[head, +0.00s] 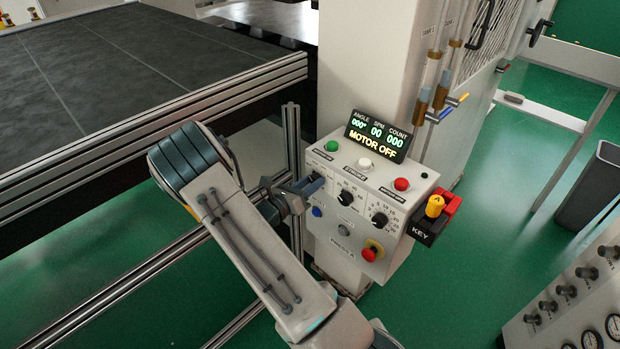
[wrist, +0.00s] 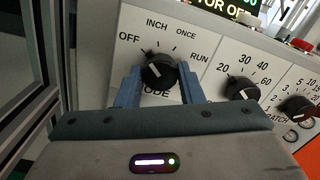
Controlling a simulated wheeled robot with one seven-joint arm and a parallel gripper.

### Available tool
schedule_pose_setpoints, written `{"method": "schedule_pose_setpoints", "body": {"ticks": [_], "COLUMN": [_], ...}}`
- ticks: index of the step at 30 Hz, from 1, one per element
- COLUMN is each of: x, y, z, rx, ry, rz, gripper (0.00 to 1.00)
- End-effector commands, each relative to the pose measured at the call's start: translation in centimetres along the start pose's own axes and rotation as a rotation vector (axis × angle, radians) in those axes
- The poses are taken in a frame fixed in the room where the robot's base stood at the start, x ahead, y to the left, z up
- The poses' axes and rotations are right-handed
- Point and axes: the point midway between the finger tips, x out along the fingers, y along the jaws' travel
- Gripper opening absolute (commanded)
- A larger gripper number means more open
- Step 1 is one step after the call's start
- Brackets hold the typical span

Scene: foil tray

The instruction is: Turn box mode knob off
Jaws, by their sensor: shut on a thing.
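The black mode knob (wrist: 158,70) is in the wrist view, on a white panel marked OFF, INCH, ONCE and RUN around it. OFF is at its upper left and RUN at its upper right. A white mark shows on its face, but I cannot tell for sure which label it points to. My gripper (wrist: 160,82) has one blue-grey finger on each side of the knob and is shut on it. In the head view my gripper (head: 305,187) is at the left of the control box (head: 372,170), and its fingers largely hide the knob.
The box display (head: 376,137) reads MOTOR OFF. A metal frame post (head: 292,150) stands close behind my arm at the box's left.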

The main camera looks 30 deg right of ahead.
Motion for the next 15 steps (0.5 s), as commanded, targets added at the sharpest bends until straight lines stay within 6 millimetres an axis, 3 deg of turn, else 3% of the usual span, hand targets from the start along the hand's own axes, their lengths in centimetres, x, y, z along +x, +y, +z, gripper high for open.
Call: {"method": "schedule_pose_setpoints", "body": {"ticks": [15], "x": [-0.02], "y": [0.01], "z": [0.08], "rx": [-0.203], "ry": [-0.007], "rz": [0.007], "gripper": [0.11]}}
